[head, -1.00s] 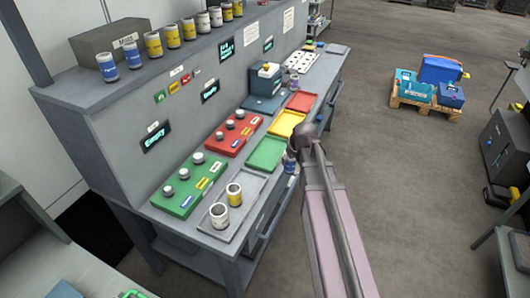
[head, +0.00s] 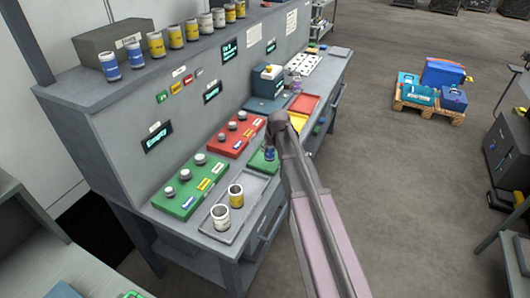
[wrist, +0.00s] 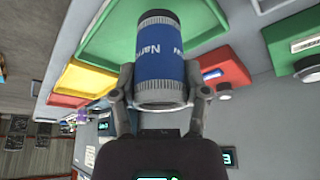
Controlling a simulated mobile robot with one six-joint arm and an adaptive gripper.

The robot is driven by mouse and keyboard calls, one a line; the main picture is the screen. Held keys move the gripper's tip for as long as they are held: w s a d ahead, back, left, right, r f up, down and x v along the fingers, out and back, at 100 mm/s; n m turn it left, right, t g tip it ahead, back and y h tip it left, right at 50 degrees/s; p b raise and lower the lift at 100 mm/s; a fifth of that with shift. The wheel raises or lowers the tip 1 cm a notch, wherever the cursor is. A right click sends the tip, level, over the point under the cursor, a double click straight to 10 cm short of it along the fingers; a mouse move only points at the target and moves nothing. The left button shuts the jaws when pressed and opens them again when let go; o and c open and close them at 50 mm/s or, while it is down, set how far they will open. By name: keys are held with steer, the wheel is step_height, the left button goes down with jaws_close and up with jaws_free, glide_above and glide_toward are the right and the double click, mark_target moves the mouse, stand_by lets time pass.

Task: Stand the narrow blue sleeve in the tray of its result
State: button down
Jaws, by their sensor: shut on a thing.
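The narrow blue sleeve (head: 270,153) shows at the green tray (head: 257,167) in the head view, partly behind my arm. In the wrist view, the sleeve (wrist: 160,62), blue with white lettering and a pale metal end, is between the two fingers of my gripper (wrist: 160,92). My gripper is shut on it. The green tray (wrist: 95,40) lies behind the sleeve there; I cannot tell whether they touch. A yellow tray (head: 298,121) and a red tray (head: 309,101) lie farther along the bench. My arm hides part of the green and yellow trays.
A grey tray (head: 262,185) in front holds a white can (head: 221,217) and a yellow can (head: 236,196). Green (head: 184,203) and red (head: 228,146) fixtures with knobs stand along the back panel. Several cans line the shelf above.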

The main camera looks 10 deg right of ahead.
steer(key=shift+w+a, duration=0.25)
steer(key=shift+w, duration=0.25)
steer(key=shift+w+a+f+b, duration=0.25)
steer(key=shift+w+f+b, duration=0.1)
steer(key=shift+f+b, duration=0.1)
steer(key=shift+w+a+f+b, duration=0.2)
steer(key=shift+w+f+b, duration=0.1)
steer(key=shift+f+b, duration=1.15)
steer(key=shift+f, duration=0.1)
steer(key=shift+c, duration=0.4)
jaws_free()
steer(key=p+v, duration=1.1)
steer(key=v, duration=0.1)
